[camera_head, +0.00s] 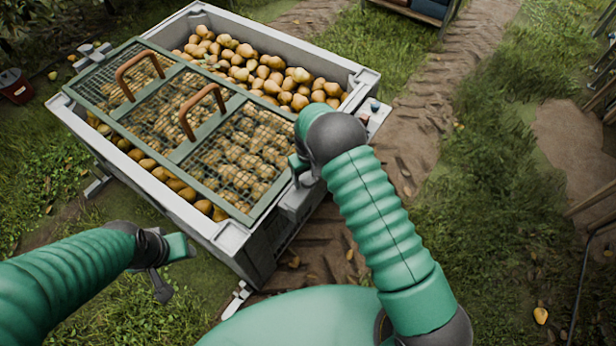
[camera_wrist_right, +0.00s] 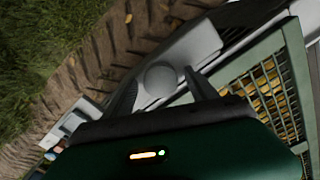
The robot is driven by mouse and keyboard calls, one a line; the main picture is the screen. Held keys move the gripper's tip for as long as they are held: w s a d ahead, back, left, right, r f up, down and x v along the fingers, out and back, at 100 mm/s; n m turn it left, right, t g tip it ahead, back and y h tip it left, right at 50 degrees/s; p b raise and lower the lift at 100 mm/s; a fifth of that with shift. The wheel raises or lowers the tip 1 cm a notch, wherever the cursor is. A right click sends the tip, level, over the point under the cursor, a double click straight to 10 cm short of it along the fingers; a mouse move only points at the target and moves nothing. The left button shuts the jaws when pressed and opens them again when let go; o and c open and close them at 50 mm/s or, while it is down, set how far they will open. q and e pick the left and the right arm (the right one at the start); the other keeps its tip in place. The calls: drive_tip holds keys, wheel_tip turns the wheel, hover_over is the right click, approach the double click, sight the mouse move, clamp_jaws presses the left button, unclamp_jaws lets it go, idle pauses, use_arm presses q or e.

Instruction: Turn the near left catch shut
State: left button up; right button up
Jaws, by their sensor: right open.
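A green-framed mesh lid (camera_head: 183,149) with two brown handles lies across part of a grey pear crate (camera_head: 190,216). My right gripper (camera_head: 302,171) is at the right end of the lid, by the crate's rim, partly hidden by my arm. In the right wrist view the open right gripper (camera_wrist_right: 162,88) has its fingers on either side of a grey rounded knob, which looks like a catch (camera_wrist_right: 160,77). Contact is unclear. The near left catch cannot be told apart in the head view. My left gripper (camera_head: 172,268) hangs left of the crate's near corner, away from the lid; its jaws are unclear.
Pears (camera_head: 255,70) fill the crate, showing bare behind the lid and under its mesh. A small ledge with knobs (camera_head: 374,112) sticks out at the crate's right side. A red bucket (camera_head: 15,86) stands at far left. Grass and a rutted dirt track lie to the right.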

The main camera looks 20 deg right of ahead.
drive_tip(key=shift+c, duration=0.5)
clamp_jaws()
